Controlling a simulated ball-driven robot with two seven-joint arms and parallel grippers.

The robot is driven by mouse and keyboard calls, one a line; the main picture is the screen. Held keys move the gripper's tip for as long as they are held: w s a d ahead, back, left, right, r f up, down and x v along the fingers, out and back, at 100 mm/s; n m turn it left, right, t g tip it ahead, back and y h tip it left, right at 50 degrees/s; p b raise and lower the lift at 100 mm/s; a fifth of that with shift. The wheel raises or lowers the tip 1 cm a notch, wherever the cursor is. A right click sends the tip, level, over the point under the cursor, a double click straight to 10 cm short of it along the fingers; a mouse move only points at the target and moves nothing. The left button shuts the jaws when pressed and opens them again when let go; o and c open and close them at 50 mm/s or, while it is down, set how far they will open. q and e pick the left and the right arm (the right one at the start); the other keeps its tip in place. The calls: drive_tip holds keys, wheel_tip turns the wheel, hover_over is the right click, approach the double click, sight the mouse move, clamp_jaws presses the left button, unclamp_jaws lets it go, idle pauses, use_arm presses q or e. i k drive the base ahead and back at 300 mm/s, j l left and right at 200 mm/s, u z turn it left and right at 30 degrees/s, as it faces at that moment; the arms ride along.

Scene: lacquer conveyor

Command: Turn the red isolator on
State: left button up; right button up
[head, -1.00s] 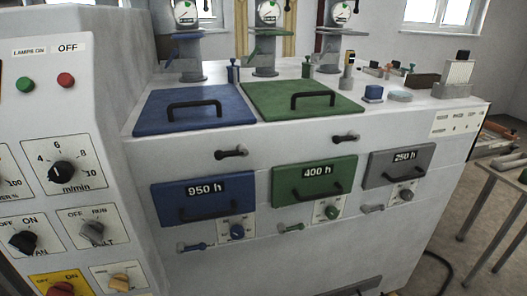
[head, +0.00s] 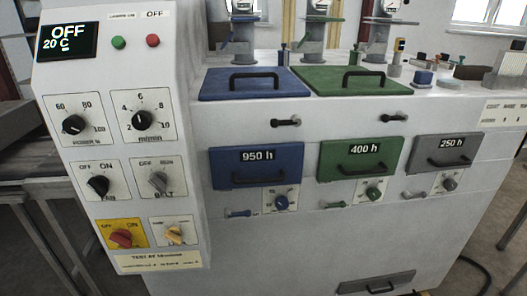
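The red isolator (head: 121,238) is a red rotary knob on a yellow plate (head: 104,232) at the lower left of the control panel. The plate carries OFF at its left and ON at its right. The knob's exact pointing is too small to tell. The display (head: 68,41) at the top of the panel reads OFF and 20 C. Neither of my grippers is in view.
Above the isolator are the fan knob (head: 98,187), the belt knob (head: 158,182) and two dials. A yellowish knob (head: 174,235) sits right beside it. Blue, green and grey drawers fill the machine front. A grey table (head: 35,160) stands at the left.

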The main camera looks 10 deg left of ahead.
sight(122, 238)
drive_tip(key=u, duration=1.4)
